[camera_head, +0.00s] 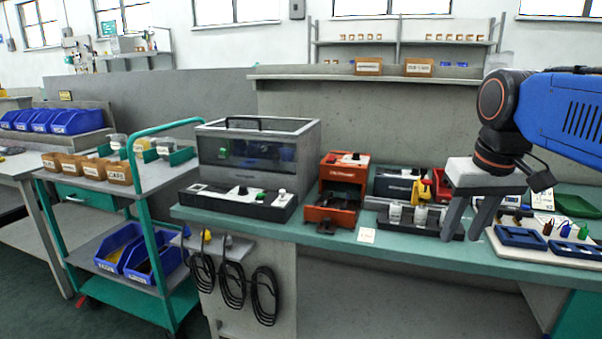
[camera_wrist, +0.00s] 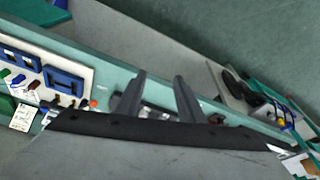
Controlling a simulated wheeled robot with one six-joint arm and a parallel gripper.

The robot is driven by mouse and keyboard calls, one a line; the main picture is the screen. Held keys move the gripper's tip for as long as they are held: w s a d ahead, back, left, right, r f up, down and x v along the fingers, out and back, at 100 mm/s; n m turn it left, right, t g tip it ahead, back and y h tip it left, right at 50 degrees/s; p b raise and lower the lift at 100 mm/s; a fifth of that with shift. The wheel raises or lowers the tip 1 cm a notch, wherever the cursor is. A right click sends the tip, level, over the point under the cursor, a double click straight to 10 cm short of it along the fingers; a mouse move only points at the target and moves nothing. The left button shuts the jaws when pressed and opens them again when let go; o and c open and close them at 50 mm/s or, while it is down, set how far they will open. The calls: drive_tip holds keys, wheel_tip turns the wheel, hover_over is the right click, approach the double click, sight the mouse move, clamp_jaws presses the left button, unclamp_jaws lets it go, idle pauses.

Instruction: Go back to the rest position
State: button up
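The wrist view also shows the open fingers (camera_wrist: 159,76), with the bench edge and floor beyond. My blue arm reaches in from the right in the head view. Part of the rack (camera_head: 400,220) is hidden behind the fingers, and I cannot tell how high the fingertips are above the bench.
A white board (camera_head: 505,252) with blue fixtures lies right of my gripper. A red press (camera_head: 340,190) and a clear-covered machine (camera_head: 255,160) stand left. A green-framed trolley (camera_head: 150,190) carries bins further left. Black cables (camera_head: 232,285) hang from the bench front.

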drive_tip(key=s+a+f+t, duration=0.1)
drive_tip(key=s+f, duration=0.4)
drive_tip(key=f, duration=0.4)
drive_tip(key=s+f, duration=0.6)
drive_tip(key=f, duration=0.3)
drive_tip(key=shift+s+a+f+t, duration=0.3)
drive_tip(key=shift+a+f+t, duration=0.05)
drive_tip(key=shift+a+t, duration=0.05)
